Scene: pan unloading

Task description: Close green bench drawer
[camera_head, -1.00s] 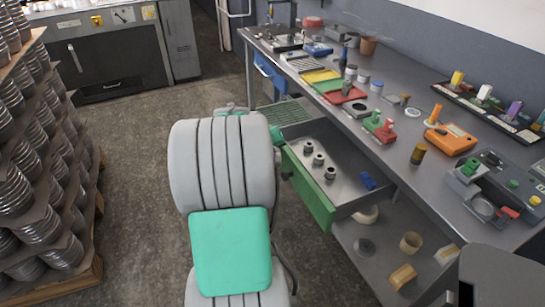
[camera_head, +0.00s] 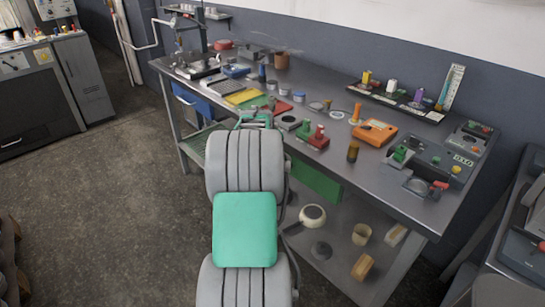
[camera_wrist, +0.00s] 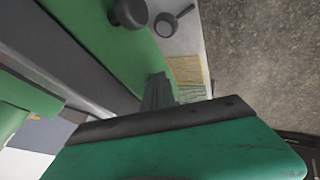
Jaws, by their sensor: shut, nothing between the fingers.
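The green bench drawer's front (camera_head: 317,181) shows under the grey bench top (camera_head: 390,181) in the head view, just right of my arm. No drawer interior shows, and the front sits close to the bench edge. Its left part is hidden behind my arm. In the wrist view the green front (camera_wrist: 100,30) carries a round dark knob (camera_wrist: 129,12). My gripper (camera_wrist: 158,90) is shut and empty, its tip at or very near the green front. I cannot tell whether it touches.
The bench top holds an orange device (camera_head: 374,132), a red-and-green fixture (camera_head: 313,137) and coloured trays. A grey machine (camera_head: 40,90) stands far left.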

